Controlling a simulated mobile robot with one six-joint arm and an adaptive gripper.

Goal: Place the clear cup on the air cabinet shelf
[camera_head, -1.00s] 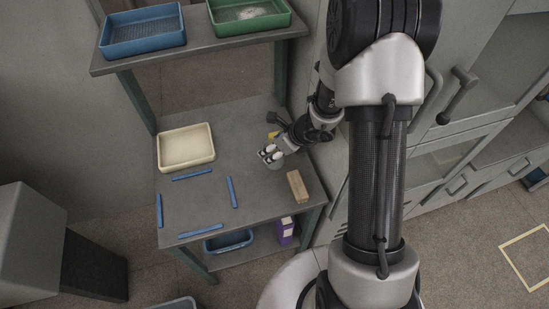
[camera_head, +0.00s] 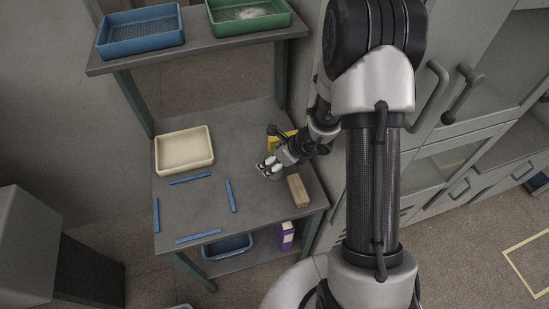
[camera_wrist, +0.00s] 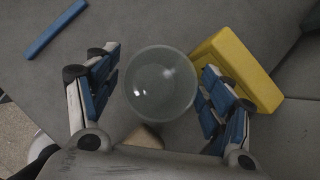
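The clear cup (camera_wrist: 161,84) shows in the wrist view as a round, see-through shape between the two fingers of my gripper (camera_wrist: 160,92). The fingers with blue pads are apart, and a gap shows between the cup and the left finger. The right finger is very close to the cup; I cannot tell whether it touches. In the head view my gripper (camera_head: 268,167) is low over the grey table (camera_head: 215,180), and the cup there is mostly hidden by it. The cabinet on the right (camera_head: 440,90) has grey doors with dark handles; I cannot tell whether it is the air cabinet.
A yellow block (camera_wrist: 238,68) lies right beside the right finger. A wooden block (camera_head: 298,190) is near the table's right edge. A cream tray (camera_head: 185,150) and blue strips (camera_head: 231,196) lie left. Blue (camera_head: 141,32) and green (camera_head: 248,17) trays stand on the upper shelf.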

